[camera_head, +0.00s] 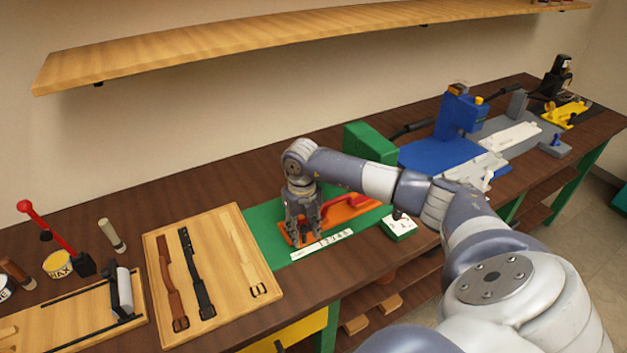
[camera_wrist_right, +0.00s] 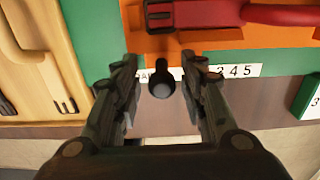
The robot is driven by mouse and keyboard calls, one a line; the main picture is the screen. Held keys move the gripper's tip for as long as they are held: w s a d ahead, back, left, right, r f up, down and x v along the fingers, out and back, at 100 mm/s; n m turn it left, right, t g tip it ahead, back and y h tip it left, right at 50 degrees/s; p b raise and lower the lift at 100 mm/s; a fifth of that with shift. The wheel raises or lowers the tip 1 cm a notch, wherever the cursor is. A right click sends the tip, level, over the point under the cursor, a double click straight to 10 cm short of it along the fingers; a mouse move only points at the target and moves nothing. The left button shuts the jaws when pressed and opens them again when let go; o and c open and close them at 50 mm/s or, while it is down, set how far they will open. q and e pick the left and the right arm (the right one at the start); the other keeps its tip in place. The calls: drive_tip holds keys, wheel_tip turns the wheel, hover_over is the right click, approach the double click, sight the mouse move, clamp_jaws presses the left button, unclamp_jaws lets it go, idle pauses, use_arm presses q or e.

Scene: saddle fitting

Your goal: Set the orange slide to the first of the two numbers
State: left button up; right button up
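The orange slide (camera_head: 346,215) lies on a green base (camera_head: 262,226) in the head view. In the right wrist view the orange slide (camera_wrist_right: 185,42) is at the top, and a black round-ended knob (camera_wrist_right: 162,86) sticks out below it. A white number strip (camera_head: 321,245) runs along the base's front edge; the strip (camera_wrist_right: 240,71) is partly hidden by my gripper in the wrist view. My right gripper (camera_head: 303,233) is over the slide's left end. In the wrist view the right gripper (camera_wrist_right: 160,66) is open, its fingers either side of the knob with gaps. My left gripper is out of view.
A small green block with a white number card (camera_head: 398,223) stands right of the strip; its writing is too small to read surely. A red handle (camera_head: 353,203) sits on the slide. A wooden board with straps (camera_head: 225,290) is left. A blue machine (camera_head: 458,125) stands further right.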

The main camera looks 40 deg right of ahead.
drive_tip(key=shift+r+p, duration=2.05)
drive_tip(key=shift+r, duration=1.05)
drive_tip(key=shift+f, duration=0.1)
